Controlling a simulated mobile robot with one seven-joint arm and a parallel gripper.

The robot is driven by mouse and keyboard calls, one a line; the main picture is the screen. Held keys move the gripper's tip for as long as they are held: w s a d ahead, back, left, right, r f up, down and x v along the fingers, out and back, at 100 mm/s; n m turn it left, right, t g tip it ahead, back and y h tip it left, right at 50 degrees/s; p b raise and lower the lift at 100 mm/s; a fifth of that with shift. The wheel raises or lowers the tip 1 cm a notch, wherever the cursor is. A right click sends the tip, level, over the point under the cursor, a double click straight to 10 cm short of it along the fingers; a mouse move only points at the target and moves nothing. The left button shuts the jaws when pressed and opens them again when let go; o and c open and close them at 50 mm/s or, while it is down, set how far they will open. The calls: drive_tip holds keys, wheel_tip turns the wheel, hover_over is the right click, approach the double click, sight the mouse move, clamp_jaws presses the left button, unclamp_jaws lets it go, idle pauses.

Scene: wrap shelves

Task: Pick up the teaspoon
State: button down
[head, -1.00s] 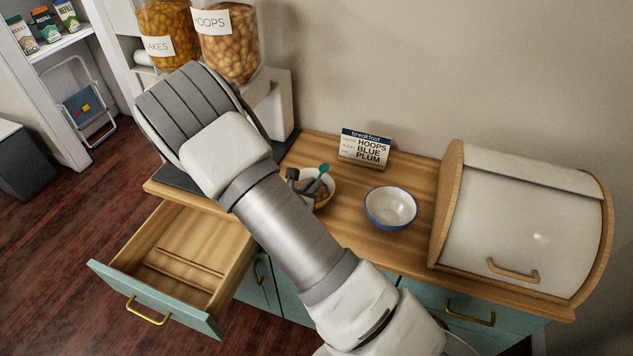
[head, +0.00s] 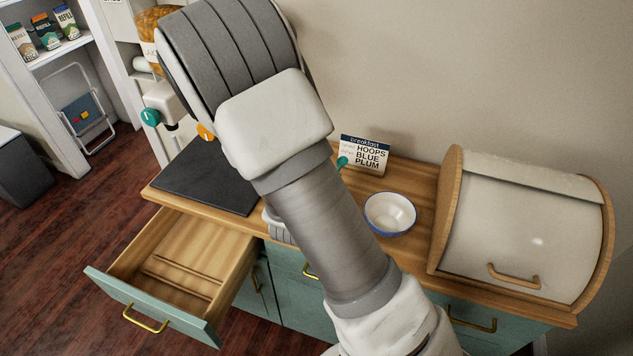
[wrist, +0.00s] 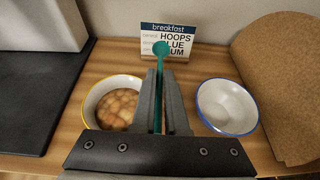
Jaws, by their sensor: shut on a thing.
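The teal teaspoon (wrist: 160,62) stands between the two dark fingers of my gripper (wrist: 163,100) in the wrist view. The fingers are shut on its stem, and its round teal end points up in front of the breakfast card. Its lower part is hidden by the gripper. In the head view only a small teal tip of the teaspoon (head: 342,162) shows beside my arm, which hides the gripper there. A yellow-rimmed bowl (wrist: 86,103) with round tan pieces in it is just left of the fingers in the wrist view.
An empty white bowl with a blue rim (head: 390,211) stands right of my arm. Behind it is the breakfast card (head: 366,154), reading HOOPS, BLUE, PLUM. A bread bin (head: 525,225) fills the counter's right end. A dark mat (head: 208,180) lies left, above an open drawer (head: 180,262).

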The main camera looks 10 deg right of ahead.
drive_tip(key=s+d+r+p, duration=0.3)
drive_tip(key=s+p, duration=0.1)
drive_tip(key=p, duration=0.3)
drive_tip(key=shift+d+r, duration=0.4)
drive_tip(key=shift+s+d+f+p, duration=0.1)
drive_tip(key=shift+s+p, duration=0.1)
drive_tip(key=shift+p, duration=0.3)
